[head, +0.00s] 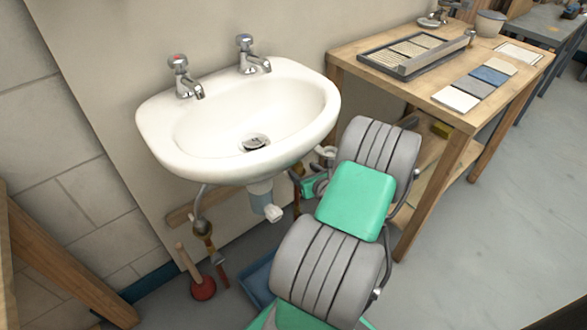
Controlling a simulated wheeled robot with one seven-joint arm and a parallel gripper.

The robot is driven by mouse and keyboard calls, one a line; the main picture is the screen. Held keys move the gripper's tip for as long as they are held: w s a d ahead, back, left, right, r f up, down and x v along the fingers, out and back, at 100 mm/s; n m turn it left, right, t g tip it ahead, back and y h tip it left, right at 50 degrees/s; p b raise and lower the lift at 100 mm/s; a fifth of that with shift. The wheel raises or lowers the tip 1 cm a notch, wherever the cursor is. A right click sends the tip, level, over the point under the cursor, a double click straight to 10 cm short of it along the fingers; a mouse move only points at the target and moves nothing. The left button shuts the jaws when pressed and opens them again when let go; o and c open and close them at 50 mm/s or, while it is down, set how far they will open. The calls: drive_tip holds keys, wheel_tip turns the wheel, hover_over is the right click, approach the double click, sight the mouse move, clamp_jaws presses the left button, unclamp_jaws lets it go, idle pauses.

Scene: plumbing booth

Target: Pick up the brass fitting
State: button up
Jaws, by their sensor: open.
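A small brass-coloured piece (203,228) shows below the left side of the white sink (160,140), at the lower end of a grey pipe. It is small, and I cannot tell whether it is the loose brass fitting or part of the pipework. My grey and green arm reaches toward the sink's right underside. I see no contact between my arm and the brass-coloured piece.
A white trap (262,195) hangs under the sink. A red-cupped plunger (204,288) and a blue tray (258,280) are on the floor below. A wooden table (440,85) with a slatted tray (413,52) and sample tiles stands at right. Open floor lies at lower right.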

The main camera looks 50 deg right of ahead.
sight(300, 168)
drive_tip(key=b+x, duration=0.2)
drive_tip(key=x, duration=0.3)
drive_tip(key=shift+w, duration=0.1)
drive_tip(key=shift+r, duration=0.1)
drive_tip(key=shift+c, duration=0.5)
clamp_jaws()
